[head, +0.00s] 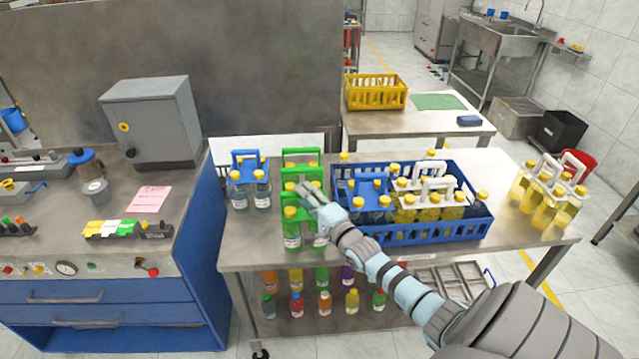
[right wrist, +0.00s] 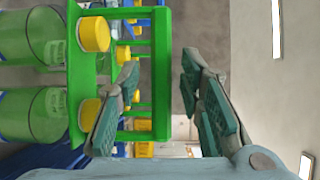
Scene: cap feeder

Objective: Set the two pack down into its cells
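A green carrier (head: 301,168) with yellow-capped bottles stands on the steel table left of the blue crate. Two green handle bars show, one behind the other; I cannot tell whether this is one pack or two. My right gripper (head: 309,194) is at its upper front. In the right wrist view, the open fingers (right wrist: 160,95) lie on either side of a green handle bar (right wrist: 162,60), with a gap to the right finger. A blue two-bottle pack (head: 249,179) stands at the table's left. The blue crate (head: 430,232) holds a blue-handled pack (head: 369,188) and white-handled yellow packs (head: 436,191). My left gripper is out of view.
White-handled yellow packs (head: 549,190) stand at the table's right end. A yellow crate (head: 376,92) sits on a table behind. A grey box (head: 150,120) stands on the left bench. Bottles fill part of the lower shelf. Bare tabletop shows right of the blue crate.

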